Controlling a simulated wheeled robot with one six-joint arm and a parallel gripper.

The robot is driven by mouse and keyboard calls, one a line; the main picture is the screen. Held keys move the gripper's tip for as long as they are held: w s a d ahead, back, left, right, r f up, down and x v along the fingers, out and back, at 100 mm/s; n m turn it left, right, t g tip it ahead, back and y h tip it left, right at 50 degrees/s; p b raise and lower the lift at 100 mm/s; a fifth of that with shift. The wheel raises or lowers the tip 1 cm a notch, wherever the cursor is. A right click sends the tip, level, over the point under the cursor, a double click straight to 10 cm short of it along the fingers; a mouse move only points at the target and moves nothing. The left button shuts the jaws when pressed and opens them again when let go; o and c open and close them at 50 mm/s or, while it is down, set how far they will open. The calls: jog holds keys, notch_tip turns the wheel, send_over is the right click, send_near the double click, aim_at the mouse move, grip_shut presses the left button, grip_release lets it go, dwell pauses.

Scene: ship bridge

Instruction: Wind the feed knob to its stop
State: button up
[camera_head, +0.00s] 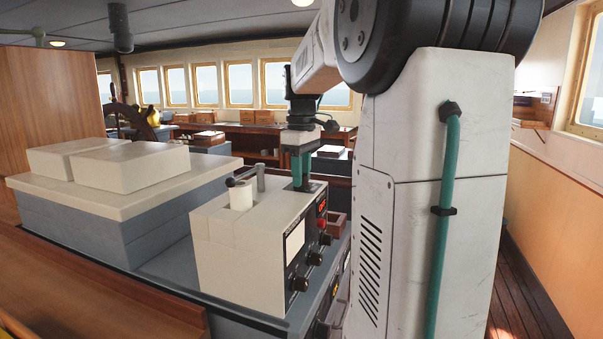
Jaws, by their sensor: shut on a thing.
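A cream instrument box (232,250) stands on a blue-grey console, with a dark control panel on its right side. My gripper (301,183) points down at the far right end of the box top. Its teal fingers are shut on what appears to be the feed knob, which they almost wholly hide. The knob's angle and its stop cannot be made out. Several black knobs show on the panel, among them a lower one (299,284) and a middle one (314,258), both clear of my gripper.
A white roll (241,196), a black-tipped lever (237,180) and a grey post (260,178) stand on the box top, left of my gripper. A large cabinet (110,205) is at left. My white arm column fills the right centre.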

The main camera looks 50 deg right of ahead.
jog(key=m, duration=0.4)
jog(key=shift+m, duration=0.3)
jog(key=m, duration=0.3)
jog(key=shift+m, duration=0.3)
jog(key=m, duration=0.4)
jog(key=shift+m, duration=0.3)
jog(key=m, duration=0.4)
jog(key=shift+m, duration=0.3)
jog(key=m, duration=1.2)
jog(key=shift+m, duration=0.3)
jog(key=shift+r+m, duration=0.1)
jog(key=shift+m, duration=2)
